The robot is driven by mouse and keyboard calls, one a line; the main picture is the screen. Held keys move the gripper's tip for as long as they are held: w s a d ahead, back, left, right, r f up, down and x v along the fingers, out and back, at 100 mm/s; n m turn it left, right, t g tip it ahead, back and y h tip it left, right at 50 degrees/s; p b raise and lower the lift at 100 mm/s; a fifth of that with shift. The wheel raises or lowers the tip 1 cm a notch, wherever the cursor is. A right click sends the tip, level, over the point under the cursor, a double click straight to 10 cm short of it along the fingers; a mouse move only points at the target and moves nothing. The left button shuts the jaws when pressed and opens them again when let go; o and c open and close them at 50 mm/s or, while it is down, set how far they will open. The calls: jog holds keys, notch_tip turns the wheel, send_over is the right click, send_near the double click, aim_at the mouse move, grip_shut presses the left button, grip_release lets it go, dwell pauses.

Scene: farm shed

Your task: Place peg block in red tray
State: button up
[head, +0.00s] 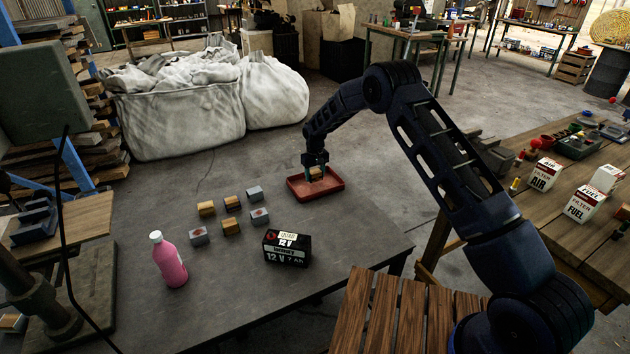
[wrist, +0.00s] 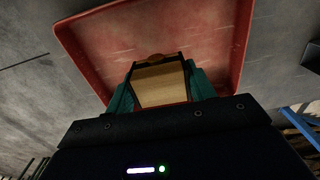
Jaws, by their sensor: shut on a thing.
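The red tray (head: 330,190) lies near the far right edge of the grey table in the head view. My gripper (head: 316,170) points down over the tray. It is shut on a small wooden block, the peg block (head: 316,176), which is within the tray's outline. The wrist view shows the light wooden block (wrist: 160,84) between the gripper's teal fingers (wrist: 160,90), with the red tray (wrist: 100,50) behind it. I cannot tell whether the block touches the tray floor.
Several small wooden and grey blocks (head: 231,226) stand left of the tray. A black 12 V battery (head: 287,249) and a pink bottle (head: 168,262) stand nearer the front. Bare tabletop (head: 350,237) lies in front of the tray. Filter boxes (head: 585,203) sit on a separate bench at right.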

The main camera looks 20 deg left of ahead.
aim_at(315, 179)
jog(key=shift+f, duration=1.55)
jog(key=shift+f, duration=0.1)
jog(key=o, duration=1)
